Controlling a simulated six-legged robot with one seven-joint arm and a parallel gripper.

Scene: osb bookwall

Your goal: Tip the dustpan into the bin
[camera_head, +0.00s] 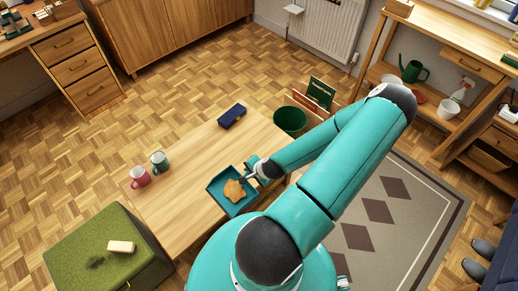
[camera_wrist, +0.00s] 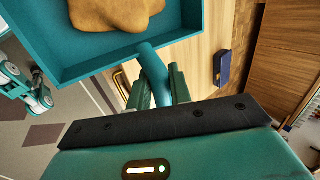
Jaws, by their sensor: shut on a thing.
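The teal dustpan (camera_head: 216,186) is a square pan with low walls and a tan, crumbly-looking heap (camera_head: 235,190) in it. In the head view it appears over the near right part of the low wooden table; I cannot tell how high. My gripper (camera_head: 253,173) is shut on the dustpan's short handle. The wrist view shows the handle (camera_wrist: 151,63) between the fingers of my gripper (camera_wrist: 158,85), with the pan (camera_wrist: 100,58) beyond it and part of the heap (camera_wrist: 112,12) cut off by the top edge. The green bin (camera_head: 290,121) stands beyond the table's right end.
On the table (camera_head: 187,150) are a pink mug (camera_head: 140,177), a green mug (camera_head: 160,162) and a dark blue box (camera_head: 232,116). A green ottoman (camera_head: 85,262) with a pale block stands at lower left. Upright boards (camera_head: 320,93) stand close behind the bin. Parquet beyond the table is clear.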

